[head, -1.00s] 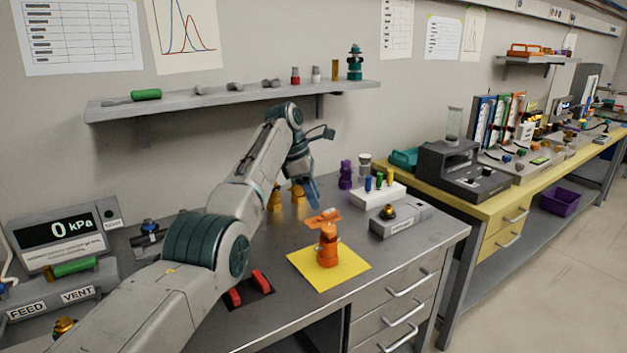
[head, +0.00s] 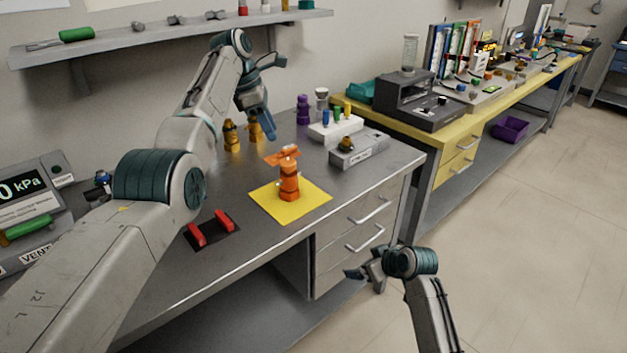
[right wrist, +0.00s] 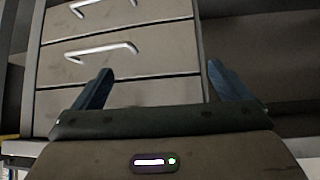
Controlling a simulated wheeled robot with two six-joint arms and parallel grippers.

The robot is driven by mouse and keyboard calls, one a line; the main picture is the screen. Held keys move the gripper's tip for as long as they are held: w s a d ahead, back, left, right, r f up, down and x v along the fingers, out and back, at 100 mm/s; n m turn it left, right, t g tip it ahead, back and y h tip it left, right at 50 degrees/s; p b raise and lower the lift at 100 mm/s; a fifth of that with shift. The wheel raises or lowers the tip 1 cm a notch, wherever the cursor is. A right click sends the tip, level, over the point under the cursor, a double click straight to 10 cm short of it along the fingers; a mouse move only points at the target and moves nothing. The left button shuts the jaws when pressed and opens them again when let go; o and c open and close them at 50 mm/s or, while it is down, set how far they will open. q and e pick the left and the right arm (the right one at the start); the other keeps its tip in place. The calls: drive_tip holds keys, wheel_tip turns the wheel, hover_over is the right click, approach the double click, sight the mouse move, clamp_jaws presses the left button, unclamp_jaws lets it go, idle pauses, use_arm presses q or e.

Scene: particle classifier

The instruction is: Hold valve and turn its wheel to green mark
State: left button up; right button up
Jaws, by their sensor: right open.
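The orange valve (head: 289,185) stands upright on a yellow mat (head: 262,202) on the grey bench. Its orange wheel (head: 282,155) is at the top; I cannot make out a green mark. My left gripper (head: 270,134) points down above the bench, behind and left of the valve, apart from it. Its fingers overlap in view, so its opening is unclear. My right gripper (head: 356,273) is in front of the bench drawers, below the bench top and away from the valve. In the right wrist view (right wrist: 157,72) its fingers are spread and empty, facing the drawers.
Two amber fittings (head: 232,137) and a purple one (head: 303,110) stand behind the valve. A white block with coloured pegs (head: 336,127) and a grey box (head: 359,150) are right of it. Red bars on a black pad (head: 211,230) lie left. Floor at right is clear.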

drive_tip(key=w+a+r+n+y, duration=0.1)
drive_tip(key=w+a+r, duration=0.1)
drive_tip(key=r, duration=0.4)
drive_tip(key=w+a+r+n+t+y, duration=0.1)
drive_tip(key=w+a+r, duration=0.1)
drive_tip(key=w+r, duration=0.3)
drive_tip(key=w+a+r+n+y, duration=0.1)
drive_tip(key=w+a+r, duration=0.2)
drive_tip(key=r, duration=0.6)
drive_tip(key=shift+w+n+t+y, duration=0.3)
drive_tip(key=shift+n+t, duration=0.1)
drive_tip(key=y, duration=0.2)
approach(284, 179)
drive_tip(key=w, duration=0.1)
drive_tip(key=w+d+f, duration=0.1)
drive_tip(key=shift+w+f, duration=0.2)
drive_tip(key=shift+w, duration=0.1)
drive_tip(key=shift+a, duration=0.4)
drive_tip(key=x, duration=1)
drive_tip(key=shift+a+f, duration=0.15)
drive_tip(key=shift+f, duration=0.2)
drive_tip(key=c, duration=1.4)
drive_tip(key=o, duration=1.5)
drive_tip(key=shift+c, duration=0.2)
